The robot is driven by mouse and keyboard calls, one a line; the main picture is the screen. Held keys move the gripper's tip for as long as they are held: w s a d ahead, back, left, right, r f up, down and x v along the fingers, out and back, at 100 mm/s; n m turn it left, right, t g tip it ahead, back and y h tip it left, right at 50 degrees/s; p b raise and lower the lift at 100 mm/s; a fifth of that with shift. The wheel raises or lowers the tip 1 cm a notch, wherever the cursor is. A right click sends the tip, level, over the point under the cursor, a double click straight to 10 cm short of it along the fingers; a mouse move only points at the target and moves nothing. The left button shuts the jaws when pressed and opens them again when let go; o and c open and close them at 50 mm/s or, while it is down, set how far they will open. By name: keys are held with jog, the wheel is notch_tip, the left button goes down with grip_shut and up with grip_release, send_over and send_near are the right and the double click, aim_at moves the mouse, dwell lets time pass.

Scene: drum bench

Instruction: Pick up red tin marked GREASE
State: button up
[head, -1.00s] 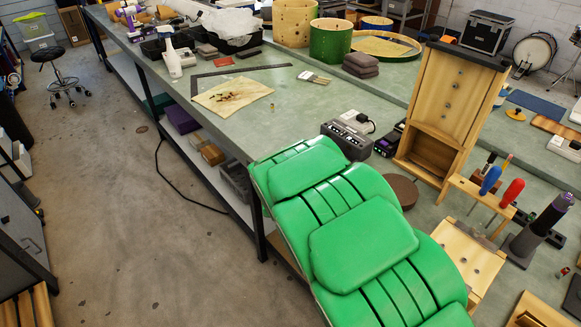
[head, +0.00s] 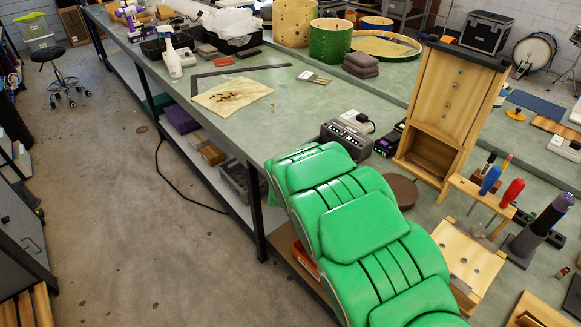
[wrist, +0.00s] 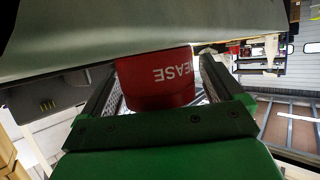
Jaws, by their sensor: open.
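The red tin (wrist: 160,88) shows in the wrist view with the white letters "EASE" on its side; the rest of the word is out of sight. It lies between the two fingers of my gripper (wrist: 160,66), which is open. I see no clear grip on the tin; whether either finger touches it I cannot tell. A grey-green surface (wrist: 130,28) crosses the top of the wrist view and meets the tin's upper edge. In the head view my green arm covers the near bench, and neither the tin nor my gripper can be made out.
The wooden stand (head: 446,110) and the tool rack (head: 478,205) are close right of my arm. A grey device (head: 346,138) sits just beyond it. An orange-red item (head: 304,260) shows low beside the bench. The floor (head: 110,230) at left is mostly clear.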

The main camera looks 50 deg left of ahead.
jog(key=c, duration=1.1)
jog(key=shift+r, duration=0.1)
jog(key=shift+r, duration=0.55)
notch_tip(320, 180, up, 2)
jog(key=shift+r, duration=0.15)
jog(key=s+d+r, duration=0.7)
jog(key=d+r, duration=0.2)
jog(key=d, duration=0.2)
jog(key=shift+s+d+r, duration=0.15)
jog(key=shift+d+r, duration=0.15)
jog(key=shift+d, duration=0.1)
